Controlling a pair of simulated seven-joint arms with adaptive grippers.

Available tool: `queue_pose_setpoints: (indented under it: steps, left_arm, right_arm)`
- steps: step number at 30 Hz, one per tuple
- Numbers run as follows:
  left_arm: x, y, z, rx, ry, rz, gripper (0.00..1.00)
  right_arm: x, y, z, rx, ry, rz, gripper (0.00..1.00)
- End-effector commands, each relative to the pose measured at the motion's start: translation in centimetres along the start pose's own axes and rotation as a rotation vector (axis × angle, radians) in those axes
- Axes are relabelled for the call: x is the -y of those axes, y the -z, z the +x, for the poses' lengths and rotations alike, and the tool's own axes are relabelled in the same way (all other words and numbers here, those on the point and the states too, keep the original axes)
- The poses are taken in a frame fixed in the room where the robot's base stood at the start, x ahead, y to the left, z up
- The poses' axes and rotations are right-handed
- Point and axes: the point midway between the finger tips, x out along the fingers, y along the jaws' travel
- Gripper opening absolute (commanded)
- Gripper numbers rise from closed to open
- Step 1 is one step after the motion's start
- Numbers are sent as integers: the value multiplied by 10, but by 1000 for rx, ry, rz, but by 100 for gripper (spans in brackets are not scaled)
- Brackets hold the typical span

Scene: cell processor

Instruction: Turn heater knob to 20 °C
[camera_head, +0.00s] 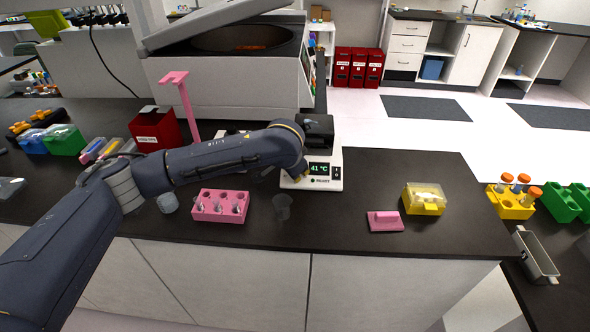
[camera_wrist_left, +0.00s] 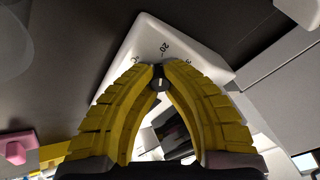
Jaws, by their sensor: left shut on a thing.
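The heater (camera_head: 331,181) is a white box on the dark bench, and its display (camera_head: 319,169) reads 41 °C. In the head view my left arm reaches over it and its gripper is mostly hidden at the heater's left front. In the left wrist view the yellow fingers of my left gripper (camera_wrist_left: 159,72) meet at their tips on the small dark knob (camera_wrist_left: 160,84). The white heater housing (camera_wrist_left: 150,42) around it carries a printed "20" mark just beyond the fingertips. My right gripper is not in view.
A pink tube rack (camera_head: 220,205) stands left of the heater, with a clear cup (camera_head: 282,206) beside it. A pink block (camera_head: 384,221) and a yellow box (camera_head: 424,198) lie to the right. The bench between heater and pink block is clear. A large open-lidded machine (camera_head: 230,85) stands behind.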

Motion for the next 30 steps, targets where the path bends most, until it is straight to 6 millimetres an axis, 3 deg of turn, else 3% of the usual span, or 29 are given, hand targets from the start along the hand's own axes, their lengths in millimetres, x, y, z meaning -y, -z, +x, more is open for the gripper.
queue_pose_setpoints:
  steps: [1,10,20,30]
  left_arm:
    - [2,-2,1,4,4,-1,11]
    - [1,-1,0,2,1,1,45]
    - [0,0,-3,1,-1,1,45]
    - [1,0,-53,-2,0,3,45]
  right_arm:
    - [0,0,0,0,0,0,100]
    - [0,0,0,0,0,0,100]
    - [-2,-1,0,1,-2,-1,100]
    - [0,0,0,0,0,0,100]
